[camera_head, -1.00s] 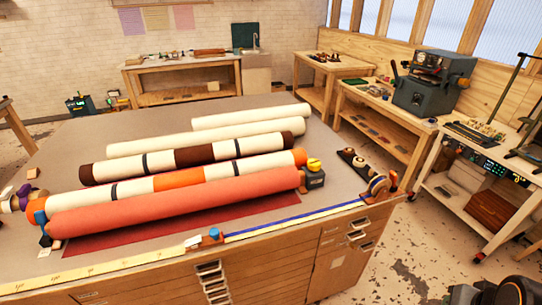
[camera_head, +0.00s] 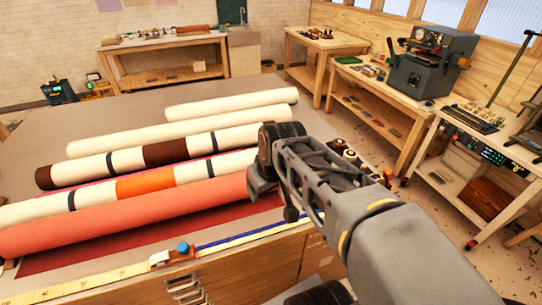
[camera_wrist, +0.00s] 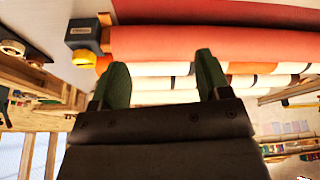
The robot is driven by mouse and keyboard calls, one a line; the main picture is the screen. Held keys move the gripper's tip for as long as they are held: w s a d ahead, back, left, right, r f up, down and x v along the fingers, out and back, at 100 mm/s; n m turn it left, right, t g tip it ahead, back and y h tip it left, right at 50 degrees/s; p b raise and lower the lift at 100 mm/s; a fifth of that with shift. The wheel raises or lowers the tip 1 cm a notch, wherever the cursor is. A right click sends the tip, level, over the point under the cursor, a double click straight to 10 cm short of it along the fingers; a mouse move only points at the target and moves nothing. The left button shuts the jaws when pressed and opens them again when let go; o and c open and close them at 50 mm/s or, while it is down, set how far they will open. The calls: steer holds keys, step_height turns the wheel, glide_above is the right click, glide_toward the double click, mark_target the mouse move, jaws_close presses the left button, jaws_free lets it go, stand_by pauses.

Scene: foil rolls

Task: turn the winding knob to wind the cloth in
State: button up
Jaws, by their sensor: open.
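The coral cloth roll (camera_head: 130,215) lies nearest me on the table, with a flat dark red cloth (camera_head: 150,243) along its front. In the wrist view the coral roll (camera_wrist: 200,43) lies beyond the fingertips. A dark end block (camera_wrist: 84,37) with a yellow face stands at its end, upper left. I cannot make out the knob's shape there; in the head view my arm hides that end. My gripper (camera_wrist: 163,78) is open, its two green fingers apart with no object seen held between them. The end block lies to the left of the fingers.
Several cream and striped rolls (camera_head: 170,150) lie behind the coral one. A measuring tape (camera_head: 120,272) with a blue-knobbed slider (camera_head: 182,248) runs along the front edge. Side benches (camera_head: 378,100) and a grey machine (camera_head: 432,62) stand at the right.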

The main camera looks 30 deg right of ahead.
steer(key=shift+o, duration=0.7)
steer(key=shift+n+g, duration=0.3)
steer(key=shift+n, duration=0.2)
steer(key=w+d, duration=0.1)
steer(key=w, duration=0.1)
steer(key=w+d+r, duration=0.1)
steer(key=w+d, duration=0.1)
steer(key=shift+d, duration=0.1)
steer(key=w+d+n+y+b, duration=0.1)
steer(key=w+d+n+y, duration=0.2)
steer(key=d, duration=0.7)
steer(key=w+d+n+b, duration=0.1)
steer(key=w+d+n, duration=0.3)
steer(key=d, duration=0.6)
steer(key=shift+m, duration=0.3)
steer(key=p+x, duration=0.1)
steer(key=x, duration=0.6)
steer(key=p+x, duration=0.1)
steer(key=x, duration=0.6)
steer(key=shift+w+d, duration=0.1)
steer(key=shift+d, duration=0.15)
steer(key=c, duration=0.9)
